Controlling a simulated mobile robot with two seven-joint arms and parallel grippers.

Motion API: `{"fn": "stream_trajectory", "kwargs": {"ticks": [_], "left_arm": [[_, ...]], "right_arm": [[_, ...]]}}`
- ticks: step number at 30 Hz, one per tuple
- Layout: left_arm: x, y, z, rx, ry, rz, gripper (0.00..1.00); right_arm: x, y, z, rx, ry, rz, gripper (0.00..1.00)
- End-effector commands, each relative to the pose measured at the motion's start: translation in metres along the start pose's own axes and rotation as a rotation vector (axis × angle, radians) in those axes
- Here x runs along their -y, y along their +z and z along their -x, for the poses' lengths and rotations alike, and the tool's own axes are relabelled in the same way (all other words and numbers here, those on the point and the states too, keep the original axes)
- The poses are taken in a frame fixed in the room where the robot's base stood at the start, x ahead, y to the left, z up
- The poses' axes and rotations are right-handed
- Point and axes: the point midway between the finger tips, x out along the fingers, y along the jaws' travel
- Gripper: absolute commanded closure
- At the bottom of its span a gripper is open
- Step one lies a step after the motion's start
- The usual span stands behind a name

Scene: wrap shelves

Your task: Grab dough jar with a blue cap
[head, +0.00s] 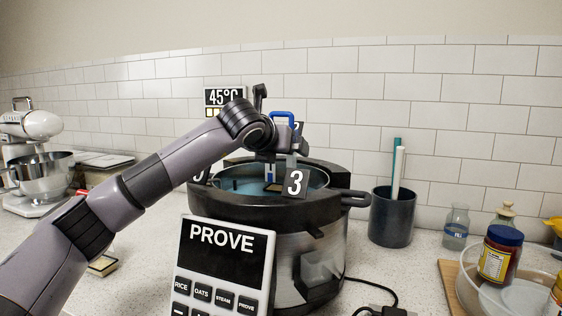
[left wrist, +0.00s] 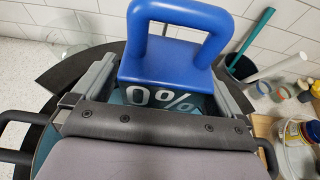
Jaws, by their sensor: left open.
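A blue cap with a loop handle (head: 283,118) shows above the pot in the head view, behind my left wrist. In the left wrist view the blue cap (left wrist: 170,68) sits between my fingers, with "0%" lettering just below it. The jar body is mostly hidden. My left gripper (head: 275,158) is open over the pot, its fingers on either side of the cap; I cannot tell whether they touch it. The left wrist view also shows the gripper (left wrist: 163,85). My right gripper is not in view.
The dark-rimmed pot (head: 230,207) bears a "3" tag (head: 295,183). A "PROVE" panel (head: 222,265) stands in front. To the right are a utensil cup (head: 391,220), a glass bottle (head: 456,230) and another jar with a dark blue lid (head: 497,257). A mixer (head: 35,165) stands left.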

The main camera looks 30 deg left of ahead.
Motion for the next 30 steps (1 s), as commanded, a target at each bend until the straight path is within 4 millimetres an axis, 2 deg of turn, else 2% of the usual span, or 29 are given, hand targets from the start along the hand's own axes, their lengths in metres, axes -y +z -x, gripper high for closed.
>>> {"fn": "stream_trajectory", "kwargs": {"ticks": [2, 3, 8, 9, 10, 11, 17, 23, 26, 30], "left_arm": [[0.000, 0.000, 0.000, 0.000, 0.000, -0.001, 0.00], [0.000, 0.000, 0.000, 0.000, 0.000, -0.001, 0.06], [0.000, 0.000, 0.000, -0.001, -0.001, -0.001, 0.59], [0.000, 0.000, 0.000, -0.001, -0.001, 0.000, 0.63], [0.000, 0.001, 0.001, 0.002, -0.001, 0.000, 0.63], [0.000, 0.001, 0.001, 0.002, -0.001, 0.000, 0.68], [0.000, 0.002, 0.001, 0.002, -0.001, 0.001, 0.68], [0.001, 0.015, 0.007, 0.004, -0.003, 0.001, 0.68], [0.001, 0.030, 0.014, 0.005, -0.004, 0.003, 0.68], [0.002, 0.065, 0.028, 0.008, -0.005, 0.004, 0.68]], "right_arm": [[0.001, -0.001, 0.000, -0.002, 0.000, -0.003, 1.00], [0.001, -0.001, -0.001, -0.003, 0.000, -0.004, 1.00], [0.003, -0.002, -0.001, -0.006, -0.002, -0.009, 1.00], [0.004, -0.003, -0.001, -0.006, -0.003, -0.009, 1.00], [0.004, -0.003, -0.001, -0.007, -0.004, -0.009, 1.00], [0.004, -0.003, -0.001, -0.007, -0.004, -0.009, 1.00], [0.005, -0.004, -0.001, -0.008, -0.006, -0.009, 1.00], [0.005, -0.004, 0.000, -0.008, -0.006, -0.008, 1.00], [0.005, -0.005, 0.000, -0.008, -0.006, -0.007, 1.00], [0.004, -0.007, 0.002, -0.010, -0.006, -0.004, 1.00]]}}
